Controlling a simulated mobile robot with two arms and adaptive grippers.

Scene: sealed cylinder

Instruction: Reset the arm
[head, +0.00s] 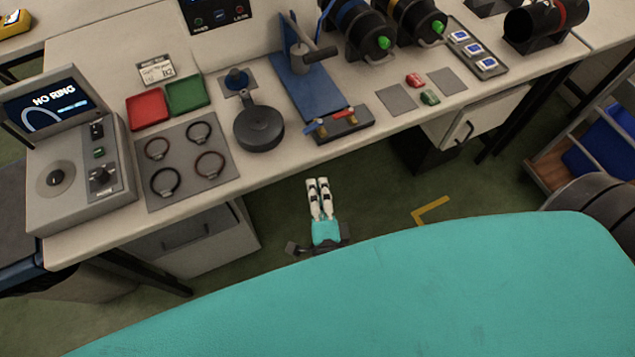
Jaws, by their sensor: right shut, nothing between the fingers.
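My right gripper (319,198) shows in the middle of the head view, in front of the workbench's front edge and over the green floor. Its two white fingers lie side by side, shut and empty, pointing toward the bench. It touches nothing that I can see. The teal surface of my own body fills the bottom of the view and hides most of the arm. My left gripper is not in the view.
A blue bin (600,150) stands right.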

